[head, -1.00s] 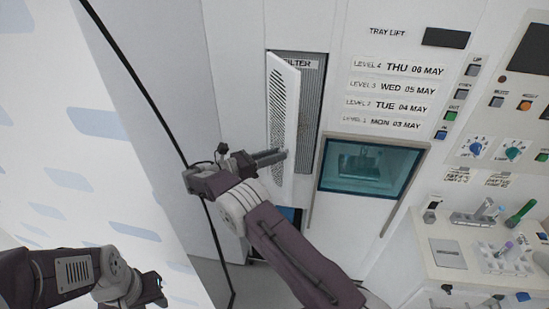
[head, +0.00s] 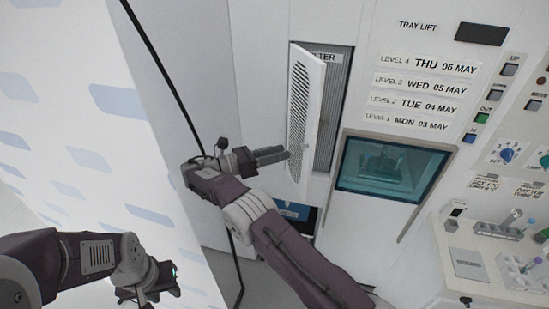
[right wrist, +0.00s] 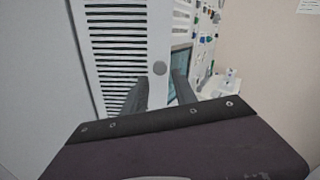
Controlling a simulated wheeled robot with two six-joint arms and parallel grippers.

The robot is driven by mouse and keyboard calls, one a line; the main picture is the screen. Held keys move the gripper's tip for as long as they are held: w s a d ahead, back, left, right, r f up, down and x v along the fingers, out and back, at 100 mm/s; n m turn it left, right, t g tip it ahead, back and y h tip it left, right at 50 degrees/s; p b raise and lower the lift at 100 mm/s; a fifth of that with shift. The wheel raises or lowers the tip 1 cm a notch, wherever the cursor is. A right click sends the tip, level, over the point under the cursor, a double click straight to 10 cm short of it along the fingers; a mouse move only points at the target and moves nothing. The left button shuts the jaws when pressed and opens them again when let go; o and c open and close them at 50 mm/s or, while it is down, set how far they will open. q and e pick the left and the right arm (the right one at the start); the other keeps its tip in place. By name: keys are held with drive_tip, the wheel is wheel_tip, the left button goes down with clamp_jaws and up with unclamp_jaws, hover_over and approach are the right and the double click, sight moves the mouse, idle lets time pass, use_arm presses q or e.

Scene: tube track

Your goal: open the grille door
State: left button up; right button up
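The grille door (head: 306,115) is a narrow white panel with a perforated middle. It stands ajar, with the dark filter opening (head: 333,110) showing to its right in the head view. My right gripper (head: 287,154) is at the door's lower half. Contact with the door cannot be told. My left gripper (head: 150,286) is low at the left, away from the door; its fingers are unclear.
The tray lift window (head: 390,172) is right of the filter opening. A bench (head: 468,263) with racks and tubes stands at the lower right. A black cable (head: 180,100) runs down left of the door, beside a pale patterned wall (head: 75,160).

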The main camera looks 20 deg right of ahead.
drive_tip(key=shift+s+a+b, duration=0.1)
drive_tip(key=shift+a+b, duration=0.2)
drive_tip(key=shift+a, duration=0.85)
drive_tip(key=shift+c, duration=0.3)
